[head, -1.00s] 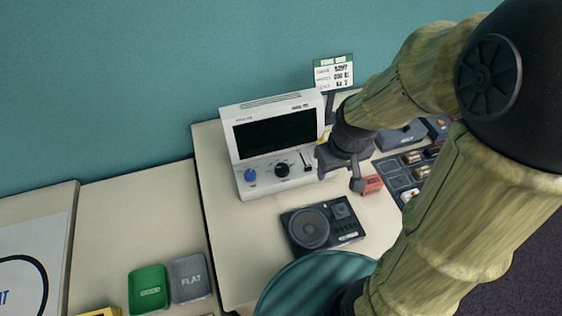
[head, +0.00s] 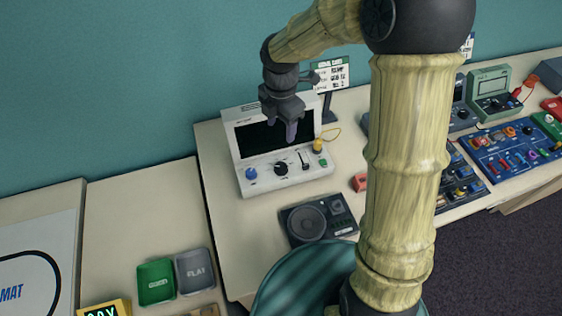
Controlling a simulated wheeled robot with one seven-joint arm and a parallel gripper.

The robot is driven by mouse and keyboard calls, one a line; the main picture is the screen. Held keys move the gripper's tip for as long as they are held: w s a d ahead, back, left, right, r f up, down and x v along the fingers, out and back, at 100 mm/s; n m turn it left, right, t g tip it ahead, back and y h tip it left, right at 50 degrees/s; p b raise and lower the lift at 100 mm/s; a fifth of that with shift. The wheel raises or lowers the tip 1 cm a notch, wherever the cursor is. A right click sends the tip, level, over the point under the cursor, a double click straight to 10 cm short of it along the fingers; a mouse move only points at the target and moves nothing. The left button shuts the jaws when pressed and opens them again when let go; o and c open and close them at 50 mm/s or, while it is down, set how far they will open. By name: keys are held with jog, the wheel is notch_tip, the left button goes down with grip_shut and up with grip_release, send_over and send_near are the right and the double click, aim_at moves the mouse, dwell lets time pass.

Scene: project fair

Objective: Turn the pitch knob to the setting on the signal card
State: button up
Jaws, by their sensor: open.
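A white signal generator (head: 232,152) with a dark screen stands on the table. Its front panel has a blue knob (head: 251,173) at left, a black knob (head: 281,168) in the middle, a slider (head: 302,160) and a yellow connector (head: 318,146) with a yellow wire at right. Which knob is pitch is too small to read. The signal card (head: 331,76) stands behind it on a dark stand; its lines are too small to read surely. My gripper (head: 285,134) is open and empty, pointing down in front of the screen, above the knobs and apparently touching nothing.
A black speaker board (head: 340,218) lies in front of the generator. Green (head: 156,282) and grey (head: 194,272) trays sit at lower left. Circuit boards and meters crowd the right side, partly behind my arm. The tabletop left of the speaker board is clear.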

aim_at(281, 166)
jog(key=shift+f, duration=0.15)
notch_tip(281, 166, down, 17)
jog(key=shift+f+p, duration=0.1)
jog(key=shift+p, duration=1)
jog(key=c, duration=1)
